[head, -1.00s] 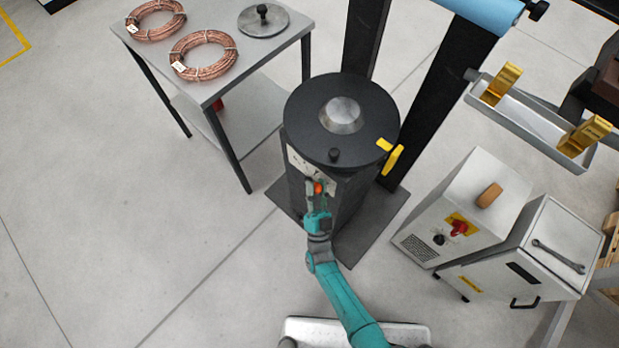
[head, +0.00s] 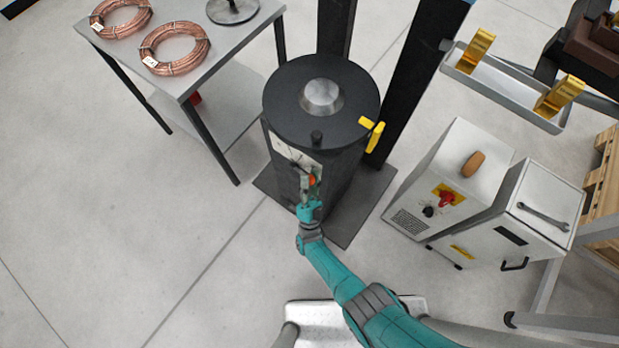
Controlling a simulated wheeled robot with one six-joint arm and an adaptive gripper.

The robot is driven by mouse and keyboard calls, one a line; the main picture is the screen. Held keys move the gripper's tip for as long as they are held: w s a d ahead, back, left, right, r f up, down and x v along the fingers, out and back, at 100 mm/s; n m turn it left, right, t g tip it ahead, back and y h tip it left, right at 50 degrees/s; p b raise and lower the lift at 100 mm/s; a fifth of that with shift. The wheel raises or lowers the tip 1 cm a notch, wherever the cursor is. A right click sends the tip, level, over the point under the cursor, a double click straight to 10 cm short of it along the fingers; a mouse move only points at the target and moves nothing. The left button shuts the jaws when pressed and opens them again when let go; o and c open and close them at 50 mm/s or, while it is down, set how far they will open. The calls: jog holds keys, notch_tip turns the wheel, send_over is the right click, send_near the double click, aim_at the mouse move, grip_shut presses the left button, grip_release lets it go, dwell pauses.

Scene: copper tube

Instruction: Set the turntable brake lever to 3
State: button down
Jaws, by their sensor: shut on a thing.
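The turntable (head: 345,92) is a round black disc with a silver hub, on top of a dark pedestal. The brake lever (head: 312,181) has an orange-red knob and sits on the pedestal's front, by a pale scale plate (head: 290,151). The numbers on the plate are too small to read. My gripper (head: 309,190) is at the lever, shut on it from the front. The gripper's fingers and wrist hide much of the lever, so its exact setting cannot be told.
A grey table (head: 222,62) with copper coils (head: 174,48) stands at the left. A yellow clamp (head: 375,134) sticks out at the turntable's right edge. White cabinets (head: 450,190) stand at the right. The floor at the left front is clear.

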jog(key=shift+s+f, duration=0.1)
jog(key=c, duration=1)
grip_release()
jog(key=s, duration=0.4)
jog(key=s+f, duration=0.1)
jog(key=s, duration=0.4)
jog(key=s+f, duration=0.1)
jog(key=s, duration=0.4)
jog(key=shift+a, duration=0.3)
jog(key=shift+f, duration=0.1)
